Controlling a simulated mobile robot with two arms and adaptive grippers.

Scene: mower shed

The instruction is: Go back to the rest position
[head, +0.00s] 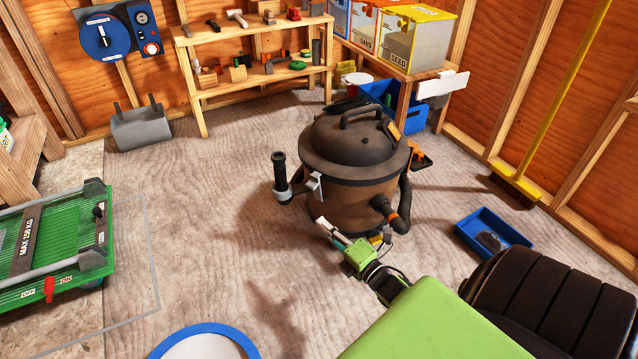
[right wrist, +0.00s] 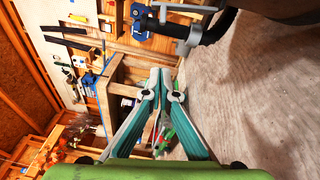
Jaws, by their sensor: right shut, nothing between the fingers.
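My right gripper (head: 321,224) is low in front of the dark brown shop vacuum (head: 352,165) in the head view. Its light fingers point up and left, and my green arm comes in from the bottom right. In the right wrist view the teal-sided fingers of this gripper (right wrist: 161,80) meet at their tips with nothing between them. The vacuum (right wrist: 275,8) also shows at the upper right there. Whether the gripper touches the vacuum, I cannot tell. My left gripper is not in view.
The vacuum's black hose end (head: 280,172) stands at its left side. A blue tray (head: 487,232) lies on the floor at right, near a yellow-handled broom (head: 520,180). A green cart (head: 50,240) is at left. A tool shelf (head: 235,90) stands behind. Floor left of the vacuum is clear.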

